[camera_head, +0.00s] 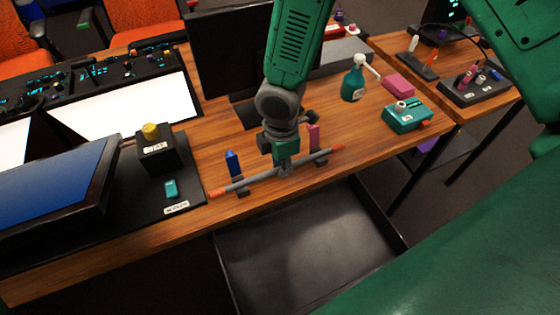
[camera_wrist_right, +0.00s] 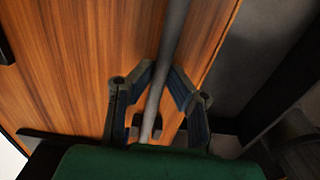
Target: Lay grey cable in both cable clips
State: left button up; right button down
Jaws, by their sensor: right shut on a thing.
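The grey cable (camera_head: 259,180) is straight, with orange ends, and lies across near the front edge of the wooden table. My right gripper (camera_head: 285,169) is shut on its middle. The right wrist view shows the cable (camera_wrist_right: 165,75) running between the two fingers (camera_wrist_right: 157,110). A clip with a blue upright (camera_head: 233,163) stands at the cable's left part, and one with a pink upright (camera_head: 314,136) at its right part. The cable crosses both clips near their dark bases; I cannot tell whether it is seated or just above them. My left gripper is not in view.
A green spray bottle (camera_head: 353,84), a pink block (camera_head: 398,85) and a teal device (camera_head: 406,116) are to the right. A black tray (camera_head: 310,250) lies below the table edge.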

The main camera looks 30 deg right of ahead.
jog(key=shift+f, duration=0.2)
jog(key=c, duration=1.4)
grip_release()
jog(key=shift+c, duration=0.2)
